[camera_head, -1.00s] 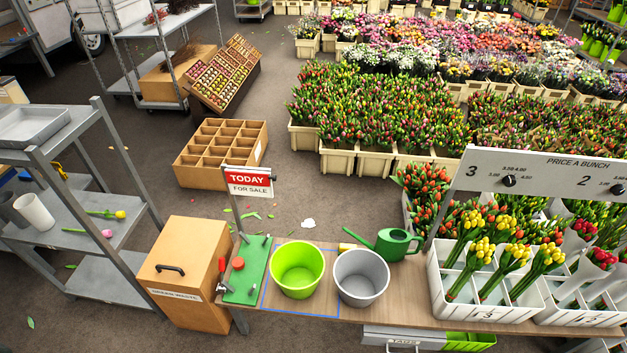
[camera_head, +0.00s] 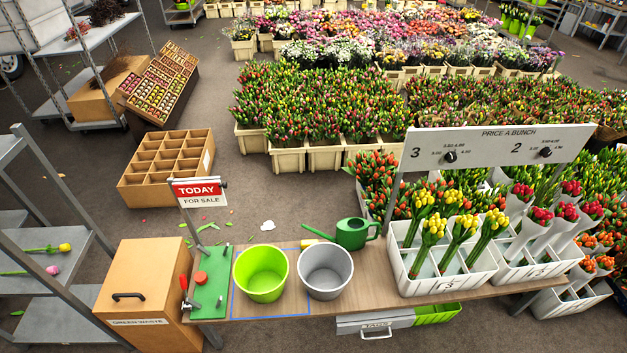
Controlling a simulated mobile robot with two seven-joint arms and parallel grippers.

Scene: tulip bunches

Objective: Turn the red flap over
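The red flap (camera_head: 200,189) reads "TODAY" and forms the upper part of a small sign on a grey post at the table's left end. A white panel (camera_head: 202,201) reading "FOR SALE" shows directly below it. The sign stands behind a green board (camera_head: 209,287) that carries a red-handled tool and a red round knob. Neither of my grippers is in view.
On the wooden table (camera_head: 385,292) stand a green bucket (camera_head: 261,273), a grey bucket (camera_head: 326,271), a watering can (camera_head: 352,233) and white crates of tulips (camera_head: 440,276). A price board (camera_head: 495,150) rises behind them. A green waste box (camera_head: 145,282) stands left of the table.

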